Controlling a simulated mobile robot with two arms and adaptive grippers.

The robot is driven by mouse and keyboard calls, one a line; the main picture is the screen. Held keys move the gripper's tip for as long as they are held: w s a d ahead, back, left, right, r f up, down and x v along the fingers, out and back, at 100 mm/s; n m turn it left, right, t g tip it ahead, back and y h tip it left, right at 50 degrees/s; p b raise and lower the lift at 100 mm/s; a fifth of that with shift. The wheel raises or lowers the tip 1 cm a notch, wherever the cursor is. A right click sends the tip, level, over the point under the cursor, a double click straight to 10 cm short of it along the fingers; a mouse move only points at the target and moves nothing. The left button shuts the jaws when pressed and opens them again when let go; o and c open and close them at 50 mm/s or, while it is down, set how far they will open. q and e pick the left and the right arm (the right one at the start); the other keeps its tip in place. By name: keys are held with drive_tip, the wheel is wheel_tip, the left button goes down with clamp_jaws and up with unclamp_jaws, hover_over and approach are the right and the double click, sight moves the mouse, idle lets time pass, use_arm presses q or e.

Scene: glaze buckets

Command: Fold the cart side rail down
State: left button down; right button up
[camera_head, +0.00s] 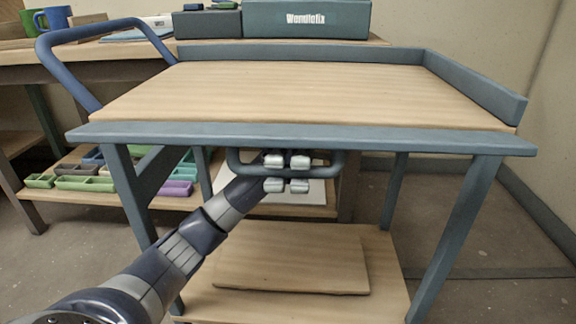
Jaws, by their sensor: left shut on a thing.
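The cart (300,90) has a wooden top with blue-grey rails standing up along its back and right sides. The near side rail (180,134) runs along the front edge at about deck level and does not stand above the wood. A bar-shaped handle loop (236,166) hangs under the middle of this edge. My left gripper (287,171) reaches up from the lower left and is shut on the handle loop, with pale finger pads above and below its bar. My right gripper is not in view.
A blue push handle (62,66) rises at the cart's left. A lower shelf (235,304) bears a wooden board (292,262). Behind stands a workbench (95,50) with boxes and mugs, and colored trays (85,183) below. The cart top is bare; floor is clear at right.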

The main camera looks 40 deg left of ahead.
use_arm(q)
drive_tip(key=shift+f, duration=0.1)
idle(0.3)
drive_tip(key=c, duration=1.9)
unclamp_jaws()
